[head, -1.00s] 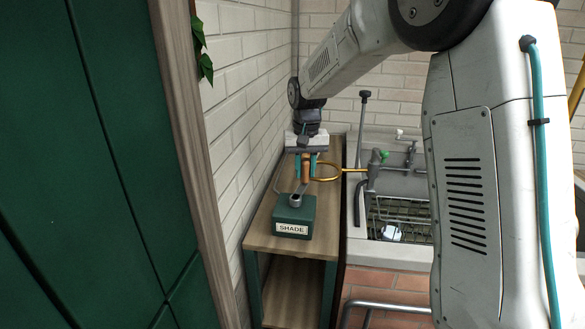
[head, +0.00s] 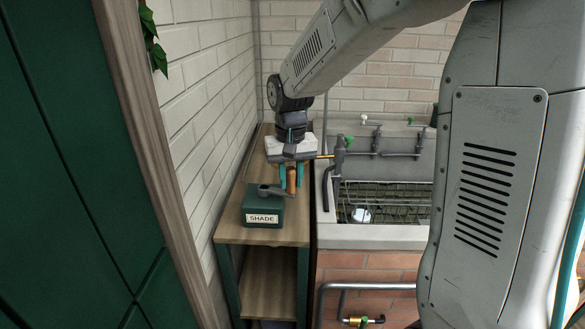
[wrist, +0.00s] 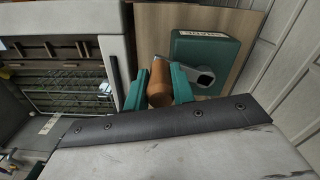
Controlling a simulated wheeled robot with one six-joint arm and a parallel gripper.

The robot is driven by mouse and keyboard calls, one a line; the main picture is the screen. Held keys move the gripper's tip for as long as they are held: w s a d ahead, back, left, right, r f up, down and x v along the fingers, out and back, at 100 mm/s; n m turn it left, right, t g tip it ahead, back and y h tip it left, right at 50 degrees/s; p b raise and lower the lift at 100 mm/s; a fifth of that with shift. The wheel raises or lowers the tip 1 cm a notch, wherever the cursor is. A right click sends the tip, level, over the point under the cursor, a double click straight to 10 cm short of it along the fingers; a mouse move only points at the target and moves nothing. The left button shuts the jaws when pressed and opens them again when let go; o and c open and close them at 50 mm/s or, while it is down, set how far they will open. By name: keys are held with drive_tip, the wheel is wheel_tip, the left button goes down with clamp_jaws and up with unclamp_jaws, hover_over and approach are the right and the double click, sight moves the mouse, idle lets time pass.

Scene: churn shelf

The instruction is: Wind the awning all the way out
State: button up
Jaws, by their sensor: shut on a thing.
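The dark green crank box (head: 263,208) labelled SHADE stands on a narrow wooden-topped shelf. Its grey crank arm (head: 272,190) points to the right from the hub on top. The upright orange-brown crank handle (head: 291,180) is at the arm's end. My gripper (head: 291,175) reaches down from above, its teal fingers shut on the handle. In the wrist view the handle (wrist: 160,84) sits between the two fingers, with the box (wrist: 205,50) beyond. No awning shows in either view.
The shelf top (head: 240,170) behind the box is mostly clear. A white brick wall (head: 195,110) runs along its left. A sink with a rack (head: 390,192) and taps stands close on the right. A green panel (head: 60,180) fills the left foreground.

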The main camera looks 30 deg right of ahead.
drive_tip(key=s+a, duration=0.1)
drive_tip(key=a, duration=0.5)
drive_tip(key=shift+s+a, duration=0.15)
drive_tip(key=shift+a, duration=0.1)
drive_tip(key=shift+w+a, duration=0.2)
drive_tip(key=shift+a, duration=0.65)
drive_tip(key=o, duration=1)
drive_tip(key=shift+s, duration=0.1)
drive_tip(key=shift+o, duration=0.2)
drive_tip(key=shift+d, duration=0.1)
drive_tip(key=shift+r, duration=0.1)
wheel_tip(320, 180, up, 8)
drive_tip(key=s+d+n, duration=0.1)
drive_tip(key=s+d, duration=0.2)
drive_tip(key=s, duration=1)
drive_tip(key=s+d+n+t, duration=0.1)
drive_tip(key=s+d+n, duration=0.1)
drive_tip(key=s, duration=1.1)
drive_tip(key=shift+d+f, duration=0.35)
drive_tip(key=shift+d, duration=0.25)
